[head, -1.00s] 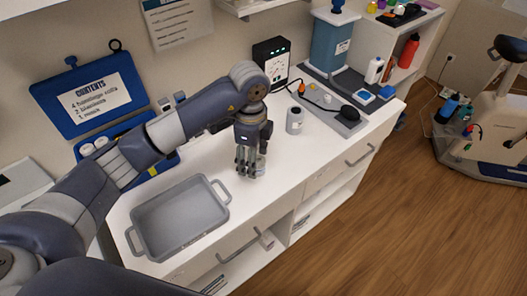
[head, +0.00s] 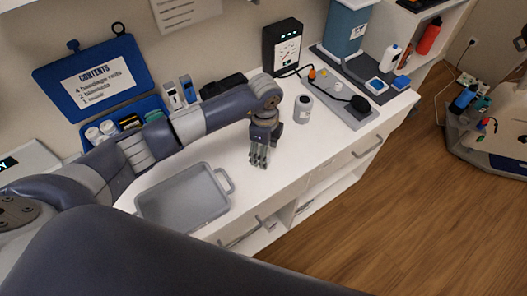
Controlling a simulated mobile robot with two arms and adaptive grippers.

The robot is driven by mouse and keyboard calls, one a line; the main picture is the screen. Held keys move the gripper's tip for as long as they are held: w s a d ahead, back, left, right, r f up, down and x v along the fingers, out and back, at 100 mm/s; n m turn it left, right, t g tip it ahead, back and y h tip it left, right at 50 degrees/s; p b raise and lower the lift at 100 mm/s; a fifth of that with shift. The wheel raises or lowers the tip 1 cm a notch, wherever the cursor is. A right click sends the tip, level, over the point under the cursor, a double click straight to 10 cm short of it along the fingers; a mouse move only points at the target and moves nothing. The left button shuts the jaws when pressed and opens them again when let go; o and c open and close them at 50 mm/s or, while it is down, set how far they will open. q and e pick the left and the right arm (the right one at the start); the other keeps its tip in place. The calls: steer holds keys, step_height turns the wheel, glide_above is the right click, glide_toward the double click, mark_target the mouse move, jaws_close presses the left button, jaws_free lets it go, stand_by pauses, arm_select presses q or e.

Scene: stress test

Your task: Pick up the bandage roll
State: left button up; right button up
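My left gripper (head: 259,158) hangs fingers down over the white counter (head: 285,155), between the grey tray and the small grey bottle. Its fingers look close together; I cannot tell whether they hold anything. White rolls, seemingly bandage rolls (head: 93,134), sit in the left part of the open blue first-aid kit (head: 142,106), partly hidden by my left arm. The kit's lid (head: 95,78) carries a contents label naming bandage rolls. My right gripper is out of view.
An empty grey tray (head: 228,183) lies at the counter's front left. A grey bottle (head: 303,109), a black meter (head: 283,47) and a grey board (head: 336,86) with cabled parts stand to the right. A dark arm link of mine covers the lower left.

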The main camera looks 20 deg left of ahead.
arm_select(q)
steer(key=shift+s+f, duration=0.15)
steer(key=shift+f, duration=0.9)
steer(key=c, duration=1.1)
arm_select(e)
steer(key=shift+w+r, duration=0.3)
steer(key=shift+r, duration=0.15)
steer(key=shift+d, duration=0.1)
